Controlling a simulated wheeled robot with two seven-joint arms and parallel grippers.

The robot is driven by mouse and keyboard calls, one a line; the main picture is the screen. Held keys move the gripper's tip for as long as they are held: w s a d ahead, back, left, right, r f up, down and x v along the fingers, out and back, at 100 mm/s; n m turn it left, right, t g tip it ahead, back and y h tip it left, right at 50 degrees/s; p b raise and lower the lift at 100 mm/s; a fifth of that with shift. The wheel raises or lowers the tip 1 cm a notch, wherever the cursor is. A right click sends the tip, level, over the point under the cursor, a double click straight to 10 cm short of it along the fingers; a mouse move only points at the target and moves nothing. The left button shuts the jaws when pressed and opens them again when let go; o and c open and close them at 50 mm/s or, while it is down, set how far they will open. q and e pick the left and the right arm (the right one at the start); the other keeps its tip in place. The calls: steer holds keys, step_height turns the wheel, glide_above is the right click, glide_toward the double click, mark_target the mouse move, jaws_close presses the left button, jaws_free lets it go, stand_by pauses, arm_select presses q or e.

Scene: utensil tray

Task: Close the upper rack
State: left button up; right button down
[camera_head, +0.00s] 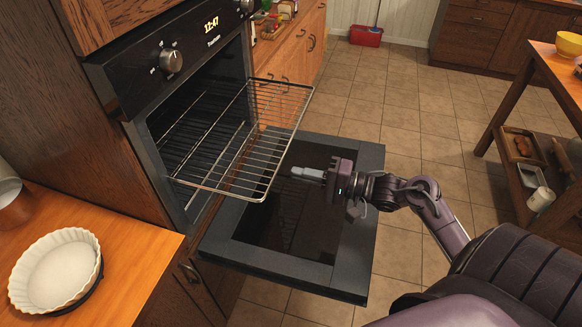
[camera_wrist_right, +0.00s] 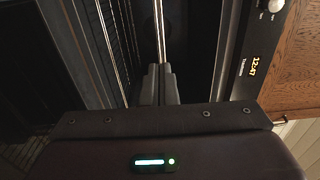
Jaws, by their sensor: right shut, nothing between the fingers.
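The upper rack (camera_head: 240,140) is a wire rack slid far out of the oven (camera_head: 190,90), over the lowered oven door (camera_head: 355,235). My right gripper (camera_head: 296,172) is shut and empty, just to the right of the rack's front bar, pointing toward the oven. In the right wrist view the shut fingers (camera_wrist_right: 160,84) point at a metal bar of the rack (camera_wrist_right: 160,30). I cannot tell whether they touch it. My left gripper is not in view.
A counter (camera_head: 125,255) with a white fluted dish (camera_head: 55,270) is at the lower left. A wooden table (camera_head: 560,75) with a yellow bowl (camera_head: 569,44) stands at the right.

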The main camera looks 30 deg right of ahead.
mark_target(194, 148)
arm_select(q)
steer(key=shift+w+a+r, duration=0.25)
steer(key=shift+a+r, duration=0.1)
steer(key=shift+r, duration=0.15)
arm_select(e)
steer(key=shift+x, duration=1.45)
